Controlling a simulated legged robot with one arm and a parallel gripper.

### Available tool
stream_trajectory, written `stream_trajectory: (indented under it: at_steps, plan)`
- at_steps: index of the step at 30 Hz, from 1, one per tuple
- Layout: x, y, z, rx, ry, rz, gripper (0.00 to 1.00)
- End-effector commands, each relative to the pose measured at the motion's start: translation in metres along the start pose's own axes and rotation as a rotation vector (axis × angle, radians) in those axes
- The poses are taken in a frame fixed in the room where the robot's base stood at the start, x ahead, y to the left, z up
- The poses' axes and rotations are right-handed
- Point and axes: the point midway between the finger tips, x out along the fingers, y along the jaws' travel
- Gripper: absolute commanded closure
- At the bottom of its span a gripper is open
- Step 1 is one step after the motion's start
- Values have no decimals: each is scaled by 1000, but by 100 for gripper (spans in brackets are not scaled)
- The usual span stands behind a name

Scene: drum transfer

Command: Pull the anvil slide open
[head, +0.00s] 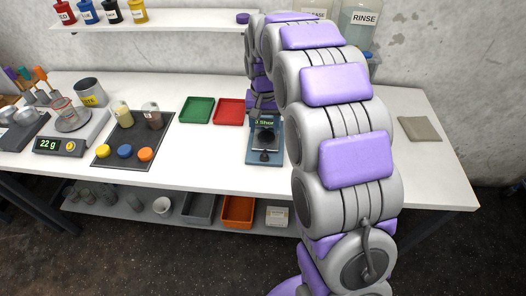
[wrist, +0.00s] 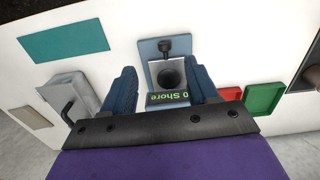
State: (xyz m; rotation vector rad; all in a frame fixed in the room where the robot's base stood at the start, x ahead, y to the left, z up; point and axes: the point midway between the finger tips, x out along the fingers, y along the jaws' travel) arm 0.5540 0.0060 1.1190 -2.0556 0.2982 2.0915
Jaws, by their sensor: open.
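The Shore tester (head: 253,158) is a small blue-based device near the front of the white table, partly behind my arm in the head view. In the wrist view its blue base (wrist: 151,57) carries a grey block with a dark round opening (wrist: 171,73). A black knob (wrist: 165,47) on a short stem, likely the anvil slide's handle, lies beyond the block. The display (wrist: 167,98) shows "0 Shore". My gripper (wrist: 163,75) is open, its two blue fingers on either side of the tester. I cannot tell whether they touch it, or how far the slide is out.
A red tray (head: 230,112) and a green tray (head: 197,110) lie left of the tester. Farther left are a dark mat (head: 118,152) with cups and coloured caps, and a scale (head: 72,146) reading 22 g. A grey-brown cloth (head: 420,129) lies on the right.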

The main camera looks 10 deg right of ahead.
Motion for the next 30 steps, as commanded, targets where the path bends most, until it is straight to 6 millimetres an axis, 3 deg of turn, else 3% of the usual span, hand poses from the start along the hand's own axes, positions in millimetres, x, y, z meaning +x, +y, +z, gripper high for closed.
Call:
stream_trajectory:
  at_steps: [1,6,13,30]
  plan:
    - [3,-2,-13,9,4,-2,41]
    - [10,-3,-34,31,12,-7,41]
    - [30,-4,-39,35,13,-8,41]
    - [141,-6,-39,34,10,-6,41]
